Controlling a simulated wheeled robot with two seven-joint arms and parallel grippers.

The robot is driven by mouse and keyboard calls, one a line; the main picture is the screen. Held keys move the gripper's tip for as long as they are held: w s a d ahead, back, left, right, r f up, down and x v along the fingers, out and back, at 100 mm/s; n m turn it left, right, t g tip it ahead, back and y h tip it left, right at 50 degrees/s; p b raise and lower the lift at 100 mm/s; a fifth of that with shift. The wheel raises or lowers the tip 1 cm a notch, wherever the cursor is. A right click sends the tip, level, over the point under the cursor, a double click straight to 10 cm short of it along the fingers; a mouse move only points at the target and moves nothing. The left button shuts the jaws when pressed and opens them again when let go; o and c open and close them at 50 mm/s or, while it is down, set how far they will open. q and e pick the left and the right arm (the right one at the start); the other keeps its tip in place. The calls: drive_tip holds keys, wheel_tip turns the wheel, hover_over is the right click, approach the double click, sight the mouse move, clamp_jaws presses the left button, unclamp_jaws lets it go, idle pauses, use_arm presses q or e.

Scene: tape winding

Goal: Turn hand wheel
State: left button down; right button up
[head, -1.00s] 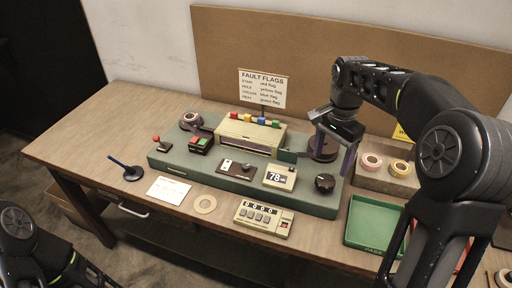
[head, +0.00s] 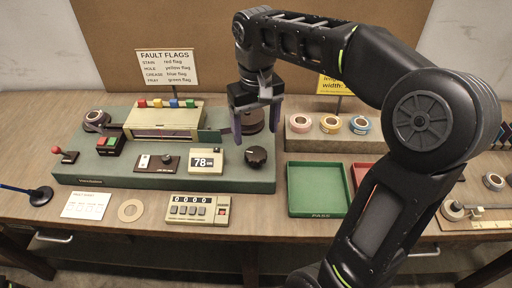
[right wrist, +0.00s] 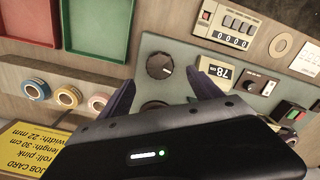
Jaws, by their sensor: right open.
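A black round knob (head: 257,157), which looks like the hand wheel, sits at the front right of the green tape machine (head: 180,177). It also shows in the right wrist view (right wrist: 160,66), with a small light mark. My right gripper (head: 255,122) is open and points down above the machine's back right, behind the knob in the head view. Its two fingers stand apart in front of a brown disc (head: 252,113), partly hiding it. The right wrist view shows the open fingers (right wrist: 162,86) with the knob beyond them and nothing held. My left gripper is out of view.
A display reading 78 (head: 206,161) stands just left of the knob. A counter box (head: 198,208) lies in front. A green tray (head: 318,190) is to the right. Several tape rolls (head: 330,123) sit on a stand behind it. A fault flags sign (head: 168,68) stands at the back.

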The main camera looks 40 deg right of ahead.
sight(256, 153)
drive_tip(key=shift+w+f, duration=0.1)
drive_tip(key=shift+f, duration=0.1)
wheel_tip(256, 153, down, 8)
drive_tip(key=shift+r, duration=0.2)
idle(0.3)
drive_tip(key=c, duration=1.4)
